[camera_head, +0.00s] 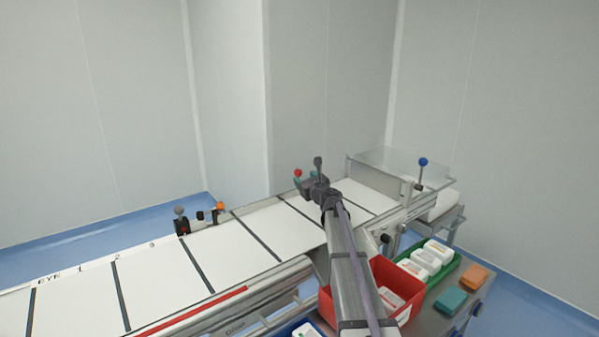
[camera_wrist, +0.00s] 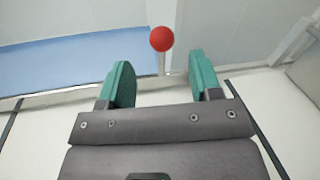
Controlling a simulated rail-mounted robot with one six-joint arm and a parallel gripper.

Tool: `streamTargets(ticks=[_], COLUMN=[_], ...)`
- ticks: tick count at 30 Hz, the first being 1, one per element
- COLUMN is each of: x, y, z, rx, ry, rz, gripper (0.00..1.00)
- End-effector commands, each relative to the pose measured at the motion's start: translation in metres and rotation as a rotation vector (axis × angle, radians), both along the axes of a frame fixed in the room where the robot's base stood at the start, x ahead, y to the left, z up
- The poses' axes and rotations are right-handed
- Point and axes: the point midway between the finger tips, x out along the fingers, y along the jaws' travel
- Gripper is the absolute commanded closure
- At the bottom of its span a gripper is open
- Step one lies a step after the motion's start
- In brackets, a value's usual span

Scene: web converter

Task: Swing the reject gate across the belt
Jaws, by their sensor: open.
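A red ball knob (camera_head: 297,173) on a thin post stands at the far edge of the white belt (camera_head: 214,252). In the wrist view the knob (camera_wrist: 161,39) appears between my green fingertips and beyond them, with its post below it. My gripper (camera_head: 306,179) is open and empty, above the far side of the belt; I see no contact with the knob. A red bar (camera_head: 195,311) lies lengthwise along the belt's near edge. I cannot tell which part is the reject gate; my arm hides some of the belt.
A clear guard (camera_head: 400,170) and a blue-knobbed lever (camera_head: 422,162) stand at the belt's right end. Black and orange knobs (camera_head: 200,214) sit at the far edge. A red bin (camera_head: 376,275) and a green tray (camera_head: 440,262) holding white packs lie at the near right.

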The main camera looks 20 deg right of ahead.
Motion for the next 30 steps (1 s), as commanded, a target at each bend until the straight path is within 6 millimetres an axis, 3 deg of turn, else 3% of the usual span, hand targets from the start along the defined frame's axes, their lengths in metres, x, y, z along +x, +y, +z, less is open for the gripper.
streamTargets(ticks=[6, 12, 20, 30], x=[0.056, 0.087, 0.088, 0.088], y=[0.0, 0.001, 0.002, 0.002], z=[0.0, 0.0, 0.0, 0.0], rx=[-0.002, -0.002, -0.002, -0.002], ry=[0.0, 0.0, 0.0, 0.0], rz=[0.001, 0.001, 0.0, 0.001], gripper=[0.42, 0.42, 0.43, 0.75])
